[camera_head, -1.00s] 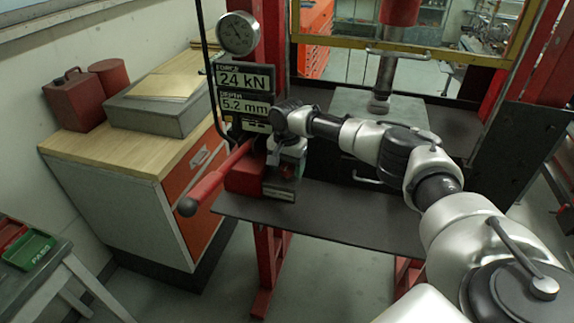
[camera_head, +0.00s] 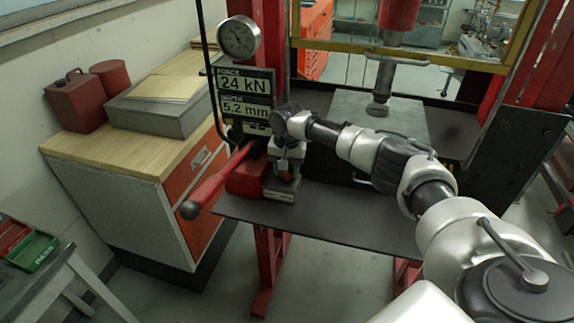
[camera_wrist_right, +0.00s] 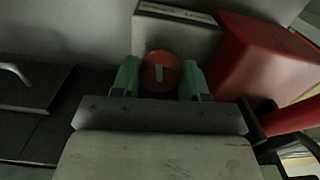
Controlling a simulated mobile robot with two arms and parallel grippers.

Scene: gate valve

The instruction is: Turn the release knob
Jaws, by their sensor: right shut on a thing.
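The release knob (camera_wrist_right: 160,71) is a round red knob with a pale mark that stands nearly upright in the right wrist view. The green fingers of my right gripper (camera_wrist_right: 160,80) are on its left and right sides, shut on it. In the head view my right gripper (camera_head: 284,164) points down beside the red pump block (camera_head: 246,178), and its own hand and wrist hide the knob. My left gripper is not in view.
A red lever with a dark grip (camera_head: 190,209) sticks out toward the front left. The display (camera_head: 245,95) reads 24 kN and 5.2 mm, below a round gauge (camera_head: 239,37). The dark press table (camera_head: 330,215) is clear in front. A wooden-topped cabinet (camera_head: 75,146) stands at left.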

